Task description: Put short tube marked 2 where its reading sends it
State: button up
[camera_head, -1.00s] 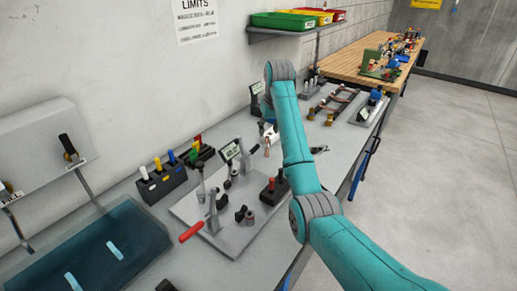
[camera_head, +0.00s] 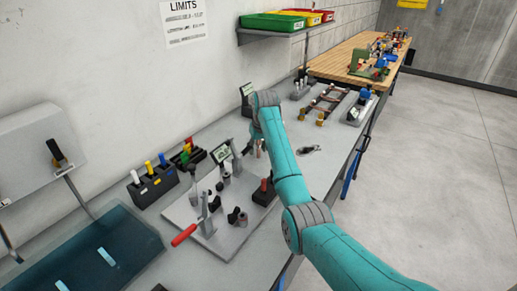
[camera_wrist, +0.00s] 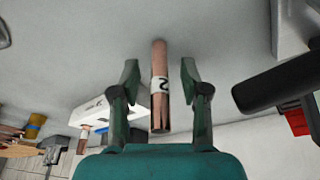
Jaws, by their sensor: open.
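The short copper tube with a white band marked 2 (camera_wrist: 159,90) stands between the two fingers of my gripper (camera_wrist: 160,75) in the wrist view. A gap shows on each side of it, and the fingers are open. In the head view a small copper piece (camera_head: 259,147), likely this tube, shows beside the end of my arm, which hides most of my gripper. A small display (camera_head: 221,152) stands at the back of the grey fixture plate (camera_head: 185,214); its digits are too small to read. A LIMITS sheet (camera_head: 186,22) hangs on the wall, its smaller lines unreadable.
Green (camera_head: 272,21), yellow (camera_head: 303,15) and red (camera_head: 325,14) bins sit on a wall shelf. A red-handled clamp (camera_head: 184,235) and a black block with coloured handles (camera_head: 152,184) stand left of my arm. A blue tray (camera_head: 95,255) lies front left.

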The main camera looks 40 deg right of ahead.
grip_shut()
